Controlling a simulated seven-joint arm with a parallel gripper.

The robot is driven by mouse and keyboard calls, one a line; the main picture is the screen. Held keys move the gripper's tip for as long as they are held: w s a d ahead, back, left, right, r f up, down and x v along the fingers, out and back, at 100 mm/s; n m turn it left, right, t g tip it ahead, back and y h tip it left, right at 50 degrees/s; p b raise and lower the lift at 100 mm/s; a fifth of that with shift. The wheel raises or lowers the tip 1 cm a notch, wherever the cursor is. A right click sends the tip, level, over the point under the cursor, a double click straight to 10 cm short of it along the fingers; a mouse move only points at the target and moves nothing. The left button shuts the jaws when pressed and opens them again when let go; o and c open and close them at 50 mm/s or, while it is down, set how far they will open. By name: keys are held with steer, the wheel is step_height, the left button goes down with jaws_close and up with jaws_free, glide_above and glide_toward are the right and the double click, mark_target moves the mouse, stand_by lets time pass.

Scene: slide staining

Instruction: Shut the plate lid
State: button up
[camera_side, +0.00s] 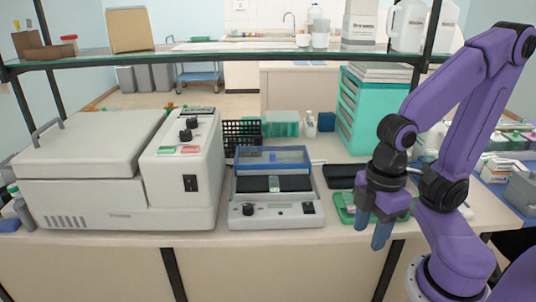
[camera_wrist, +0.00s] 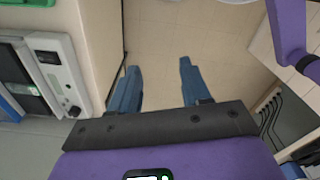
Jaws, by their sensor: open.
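A small pale slide (camera_side: 274,184) lies on the plate. In the wrist view the device (camera_wrist: 58,70) shows at the left, with part of the blue lid (camera_wrist: 10,108) at the picture's edge. My gripper (camera_side: 373,230) is to the right of the device, near the bench's front edge, fingers pointing down. The wrist view shows my gripper (camera_wrist: 158,72) open and empty, over the floor.
A large grey machine (camera_side: 115,170) stands close to the left of the device. A green tray (camera_side: 347,208) and a black tray (camera_side: 344,176) lie to its right. A black rack (camera_side: 242,136) stands behind. A shelf (camera_side: 230,55) spans above the bench.

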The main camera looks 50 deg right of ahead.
steer(key=w+a+r+m, duration=0.1)
steer(key=w+a+r, duration=0.15)
steer(key=w, duration=0.45)
steer(key=w+a+r+m, duration=0.1)
steer(key=w+a+r, duration=0.15)
steer(key=w, duration=0.45)
steer(key=w+d+r+m, duration=0.1)
steer(key=w+d+r, duration=0.1)
steer(key=w, duration=0.5)
steer(key=w+d+r+m, duration=0.1)
steer(key=w+r, duration=0.1)
steer(key=w, duration=0.4)
steer(key=r+m, duration=0.2)
steer(key=m, duration=0.2)
glide_above(272, 153)
step_height(272, 153, down, 18)
steer(key=shift+s+r, duration=0.15)
steer(key=shift+r, duration=0.1)
steer(key=shift+c, duration=0.3)
jaws_close()
